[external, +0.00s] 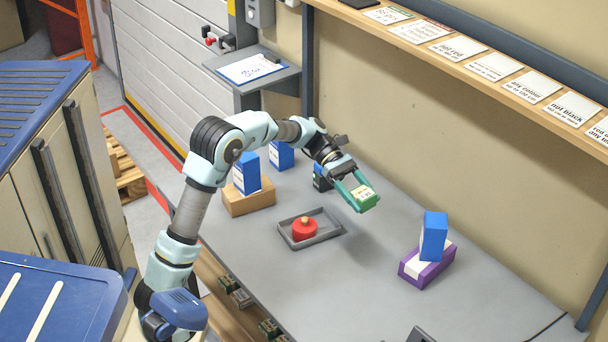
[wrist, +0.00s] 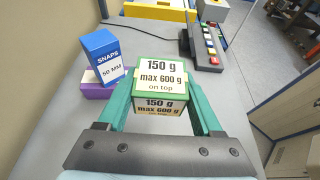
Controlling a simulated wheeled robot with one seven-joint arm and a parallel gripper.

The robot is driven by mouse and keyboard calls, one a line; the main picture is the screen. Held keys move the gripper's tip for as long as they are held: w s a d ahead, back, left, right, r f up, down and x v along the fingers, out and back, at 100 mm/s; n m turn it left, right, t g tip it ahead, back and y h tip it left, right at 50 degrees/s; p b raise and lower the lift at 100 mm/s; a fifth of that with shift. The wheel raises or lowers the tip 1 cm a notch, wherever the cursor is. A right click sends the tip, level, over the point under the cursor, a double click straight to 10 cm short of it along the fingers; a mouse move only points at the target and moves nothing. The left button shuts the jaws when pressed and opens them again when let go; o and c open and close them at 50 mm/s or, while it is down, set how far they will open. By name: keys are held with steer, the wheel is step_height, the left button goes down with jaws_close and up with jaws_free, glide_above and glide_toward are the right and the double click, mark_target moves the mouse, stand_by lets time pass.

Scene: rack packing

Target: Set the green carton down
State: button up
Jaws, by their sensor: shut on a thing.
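The green carton (external: 363,196) is held between the fingers of my gripper (external: 355,190), above the grey table. In the wrist view the green carton (wrist: 160,85) sits between the two green fingers of my gripper (wrist: 160,100). Its labels read "150 g, max 600 g on top". The carton looks level and clear of the table, with its underside hidden.
A blue box (external: 433,236) stands on a purple box (external: 413,270) to the right. A grey tray (external: 331,231) holds a red weight-like object (external: 304,229). More blue boxes (external: 247,172) and a brown box (external: 236,203) stand at left. The table (external: 370,290) is clear in front.

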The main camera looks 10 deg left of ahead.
mark_target(356, 262)
steer(key=f, duration=0.7)
steer(key=f+p, duration=0.1)
steer(key=f, duration=1.3)
steer(key=shift+s+d, duration=0.15)
steer(key=shift+s, duration=0.25)
steer(key=shift+f, duration=0.15)
steer(key=o, duration=1.5)
steer(key=shift+w+a+r, duration=0.2)
steer(key=shift+r, duration=0.05)
steer(key=b+v, duration=0.1)
steer(key=v, duration=1)
steer(key=shift+w+r, duration=0.15)
